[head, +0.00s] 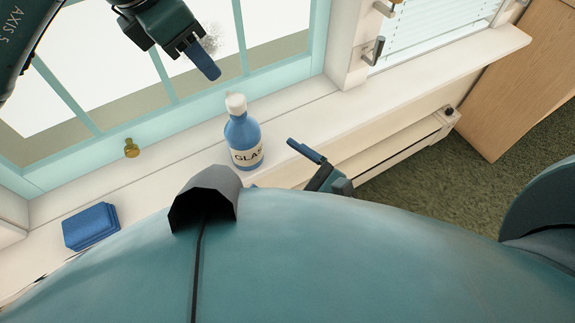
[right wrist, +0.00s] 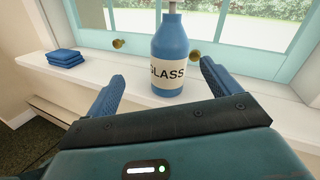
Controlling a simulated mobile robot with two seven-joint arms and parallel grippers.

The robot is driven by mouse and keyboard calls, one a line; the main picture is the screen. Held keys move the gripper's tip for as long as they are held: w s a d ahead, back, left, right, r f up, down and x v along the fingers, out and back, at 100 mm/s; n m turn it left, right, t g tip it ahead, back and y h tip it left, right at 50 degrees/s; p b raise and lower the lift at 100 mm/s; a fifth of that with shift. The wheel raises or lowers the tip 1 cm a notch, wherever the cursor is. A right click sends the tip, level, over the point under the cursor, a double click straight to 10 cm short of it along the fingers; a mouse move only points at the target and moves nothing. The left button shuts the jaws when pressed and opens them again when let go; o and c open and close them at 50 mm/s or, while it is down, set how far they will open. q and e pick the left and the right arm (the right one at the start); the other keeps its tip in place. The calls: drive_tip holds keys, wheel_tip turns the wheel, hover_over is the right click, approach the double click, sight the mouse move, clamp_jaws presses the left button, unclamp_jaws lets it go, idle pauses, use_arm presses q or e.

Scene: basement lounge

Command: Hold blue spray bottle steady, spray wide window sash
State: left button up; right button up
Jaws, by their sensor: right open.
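The blue spray bottle (head: 243,138), with a white top and a "GLASS" label, stands upright on the white windowsill. In the right wrist view the bottle (right wrist: 171,50) stands between the blue fingertips of my open right gripper (right wrist: 163,75), with gaps at both sides. In the head view my body hides part of that gripper. The wide window sash (head: 105,126) has a pale teal frame and looks closed. My left gripper (head: 208,66) is in front of its glass, above the bottle in the picture; its finger opening is unclear. A grey speckled patch (head: 213,40) shows behind it.
Folded blue cloths (head: 90,227) lie on the sill (head: 330,118) at the left. A brass knob (head: 131,148) is on the sash's lower rail. A second window with blinds (head: 430,35) and a wooden panel (head: 520,75) are at the right.

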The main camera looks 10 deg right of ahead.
sight(238, 134)
drive_tip(key=w+a+m, duration=0.1)
drive_tip(key=w+a, duration=0.1)
drive_tip(key=w, duration=0.1)
drive_tip(key=w+a+f+m, duration=0.1)
drive_tip(key=w+a, duration=0.1)
drive_tip(key=w, duration=0.2)
drive_tip(key=w+a+m, duration=0.1)
drive_tip(key=w+a, duration=0.2)
drive_tip(key=w, duration=0.1)
drive_tip(key=shift+w+f+h, duration=0.15)
drive_tip(key=shift+w+h, duration=0.05)
drive_tip(key=shift+h, duration=0.1)
drive_tip(key=shift+c, duration=0.3)
drive_tip(key=c, duration=1.5)
use_arm(q)
clamp_jaws()
idle(0.7)
